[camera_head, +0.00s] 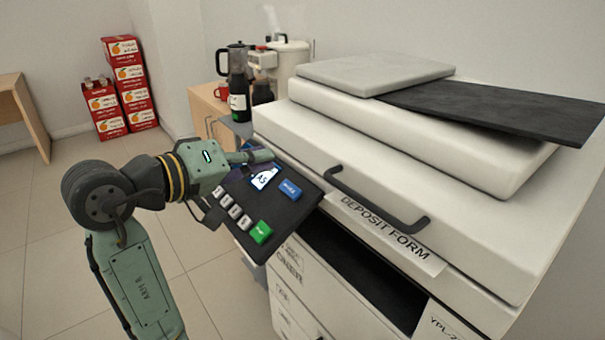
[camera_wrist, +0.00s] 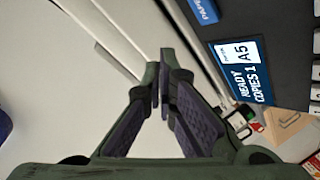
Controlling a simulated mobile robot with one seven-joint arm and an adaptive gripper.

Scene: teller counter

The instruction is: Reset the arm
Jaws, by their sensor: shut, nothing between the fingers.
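My arm reaches up from the lower left in the head view, and my gripper (camera_head: 262,156) is at the upper edge of the copier's dark control panel (camera_head: 290,208). In the wrist view my gripper (camera_wrist: 163,88) has its fingers together, with nothing between them. The panel has a lit screen (camera_head: 264,178) showing "A5", a blue button (camera_head: 290,189), a green button (camera_head: 261,232) and several pale keys. The wrist view shows the screen (camera_wrist: 243,68) reading "READY COPIES 1 A5". Whether the fingertips touch the copier, I cannot tell.
The white copier (camera_head: 450,210) fills the right side, with a handle (camera_head: 375,200) and a "DEPOSIT FORM" label. A cabinet (camera_head: 208,112) with coffee equipment (camera_head: 238,85) stands behind. Red boxes (camera_head: 130,85) are stacked at the far wall. A wooden table (camera_head: 22,100) is at left; tiled floor is open between.

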